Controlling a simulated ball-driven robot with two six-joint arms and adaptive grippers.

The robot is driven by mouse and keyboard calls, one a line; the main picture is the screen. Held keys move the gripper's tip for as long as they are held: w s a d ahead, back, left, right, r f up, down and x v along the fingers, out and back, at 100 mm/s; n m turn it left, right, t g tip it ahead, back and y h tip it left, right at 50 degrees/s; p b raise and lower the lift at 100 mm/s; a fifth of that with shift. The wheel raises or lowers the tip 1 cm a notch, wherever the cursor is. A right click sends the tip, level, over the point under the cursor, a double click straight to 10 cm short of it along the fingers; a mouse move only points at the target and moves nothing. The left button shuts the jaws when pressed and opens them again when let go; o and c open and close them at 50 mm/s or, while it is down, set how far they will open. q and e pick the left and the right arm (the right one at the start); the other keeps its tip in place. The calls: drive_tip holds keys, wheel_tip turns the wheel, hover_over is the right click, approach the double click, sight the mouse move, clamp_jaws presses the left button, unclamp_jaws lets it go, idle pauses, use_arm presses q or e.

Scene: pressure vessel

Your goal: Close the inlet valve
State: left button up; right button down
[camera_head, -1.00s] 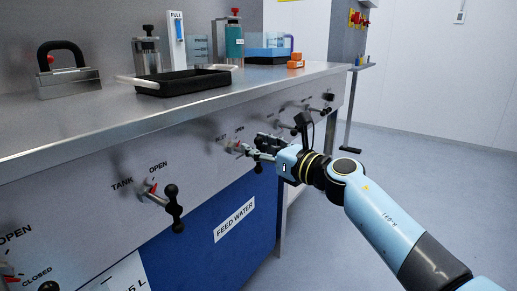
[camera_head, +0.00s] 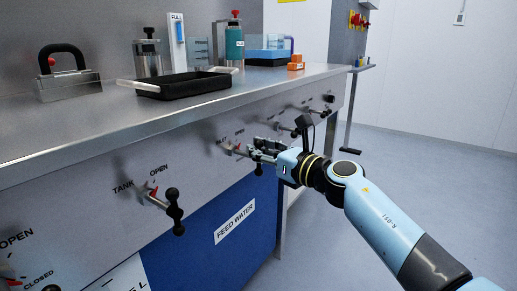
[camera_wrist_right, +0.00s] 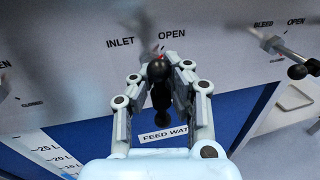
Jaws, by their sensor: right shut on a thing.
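The inlet valve is on the grey front panel. In the right wrist view its black-knobbed handle (camera_wrist_right: 158,72) stands between my fingers, under the words INLET and OPEN. A small red mark shows just above it. In the head view the red part of the valve (camera_head: 237,147) shows just left of my fingertips, and the rest is mostly hidden by the gripper. My right gripper (camera_head: 257,150) is at the valve; in the right wrist view its fingers (camera_wrist_right: 160,85) are closed on the handle from both sides. My left gripper is not in view.
The tank valve (camera_head: 168,204) with its black-knobbed handle sits left on the panel. The bleed valve (camera_wrist_right: 286,52) is to the right. A black tray (camera_head: 182,84) stands on the bench (camera_head: 90,121) above. Open floor lies to the right.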

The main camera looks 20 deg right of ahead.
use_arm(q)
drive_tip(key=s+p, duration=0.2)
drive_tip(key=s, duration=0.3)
use_arm(e)
drive_tip(key=shift+w+d+r+m, duration=0.1)
drive_tip(key=shift+d+r+m, duration=0.1)
drive_tip(key=shift+m, duration=0.6)
drive_tip(key=m+p, duration=0.2)
drive_tip(key=p, duration=0.1)
drive_tip(key=shift+w+d+r+g, duration=0.1)
drive_tip(key=shift+w+d+g, duration=0.05)
drive_tip(key=shift+g, duration=0.15)
use_arm(q)
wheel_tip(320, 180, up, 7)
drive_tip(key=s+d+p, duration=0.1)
drive_tip(key=p, duration=0.6)
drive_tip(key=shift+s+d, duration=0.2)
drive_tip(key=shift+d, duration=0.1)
use_arm(e)
drive_tip(key=shift+w+d+f+m+g+y, duration=0.2)
drive_tip(key=shift+f+m+g, duration=0.3)
drive_tip(key=shift+m, duration=1.45)
drive_tip(key=shift+w+d+f+m+g+y, duration=0.1)
drive_tip(key=shift+d+f+m+g+y, duration=0.3)
drive_tip(key=shift+m, duration=1.6)
drive_tip(key=shift+w+d+f+m+g, duration=0.1)
drive_tip(key=shift+f+m+g, duration=0.45)
drive_tip(key=shift+m, duration=1.4)
